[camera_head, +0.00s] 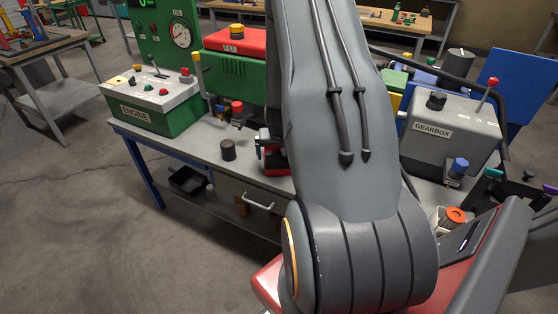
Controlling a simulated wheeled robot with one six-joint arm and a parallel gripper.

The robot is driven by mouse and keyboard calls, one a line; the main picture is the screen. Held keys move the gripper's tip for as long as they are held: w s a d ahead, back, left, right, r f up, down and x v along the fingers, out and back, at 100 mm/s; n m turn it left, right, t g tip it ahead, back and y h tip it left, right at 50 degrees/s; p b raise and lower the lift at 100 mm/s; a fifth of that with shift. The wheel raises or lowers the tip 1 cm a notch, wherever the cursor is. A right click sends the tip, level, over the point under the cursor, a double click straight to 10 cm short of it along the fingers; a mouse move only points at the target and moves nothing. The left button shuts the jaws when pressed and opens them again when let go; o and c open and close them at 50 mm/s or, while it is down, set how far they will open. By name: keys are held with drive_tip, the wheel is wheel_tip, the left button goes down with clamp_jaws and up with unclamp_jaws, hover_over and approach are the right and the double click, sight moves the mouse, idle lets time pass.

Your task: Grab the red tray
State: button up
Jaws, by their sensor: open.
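My arm fills the middle of the head view and hides part of the workbench (178,141). No other clear red tray shows.
On the bench are a green ENGINE box (155,103), a green box with a red FILL top (238,47), a black cylinder (228,150) and a grey GEARBOX box (448,135). A black bin (188,181) is below. Floor at left is clear.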

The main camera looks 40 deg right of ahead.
sight(278, 159)
drive_tip(key=shift+p+x, duration=0.3)
drive_tip(key=shift+x, duration=1.15)
drive_tip(key=shift+c, duration=0.3)
drive_tip(key=c, duration=0.9)
drive_tip(key=shift+r, duration=0.15)
